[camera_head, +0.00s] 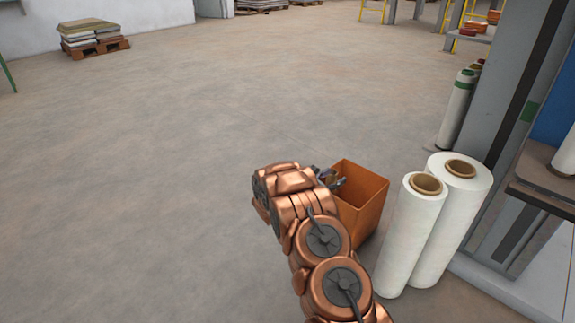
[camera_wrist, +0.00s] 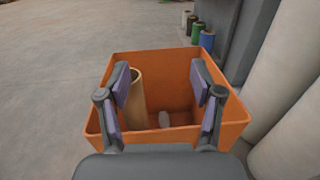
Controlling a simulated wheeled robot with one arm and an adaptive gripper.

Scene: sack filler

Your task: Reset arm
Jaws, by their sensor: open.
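My copper-coloured arm reaches forward from the bottom of the head view. My gripper (camera_wrist: 162,95) is open, with its two fingers apart over an orange bin (camera_wrist: 180,60). The same bin shows in the head view (camera_head: 372,195), just right of my wrist. Inside the bin a tan cardboard tube (camera_wrist: 136,98) stands tilted near the left finger, and a small pale object (camera_wrist: 164,119) lies on the bottom. Nothing shows between the fingertips that they touch. In the head view the fingers are mostly hidden behind my wrist.
Two white film rolls (camera_head: 408,235) (camera_head: 455,215) stand right of the bin. A pallet with stacked sacks (camera_head: 92,38) is far left. The floor to the left is clear.

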